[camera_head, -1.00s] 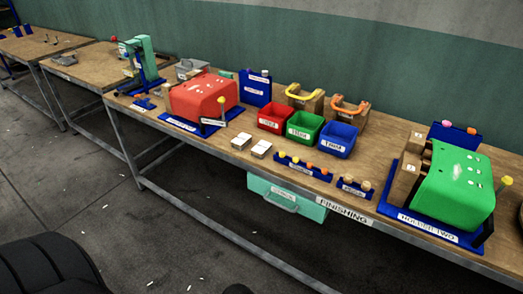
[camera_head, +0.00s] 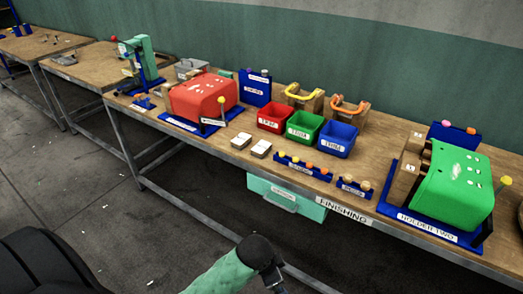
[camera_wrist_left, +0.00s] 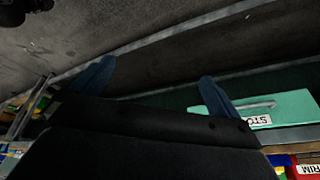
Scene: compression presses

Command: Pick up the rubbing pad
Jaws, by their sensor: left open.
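Two small white-topped blocks lie side by side on the front of the bench, the left one (camera_head: 241,140) and the right one (camera_head: 261,148). They may be rubbing pads, but no label on them can be read. My left gripper (camera_wrist_left: 157,71) shows in the left wrist view with its two blue fingers wide apart and nothing between them. In the head view my left forearm and dark wrist are at the bottom centre, in front of the bench and well short of the blocks. The fingers are not clear there. My right gripper is not in view.
Red (camera_head: 272,118), green (camera_head: 304,127) and blue (camera_head: 338,138) bins stand behind the blocks. A red press cover (camera_head: 203,95) is left and a green one (camera_head: 455,185) right. A teal storage box (camera_head: 286,197) hangs under the bench (camera_head: 215,149). Floor in front is open.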

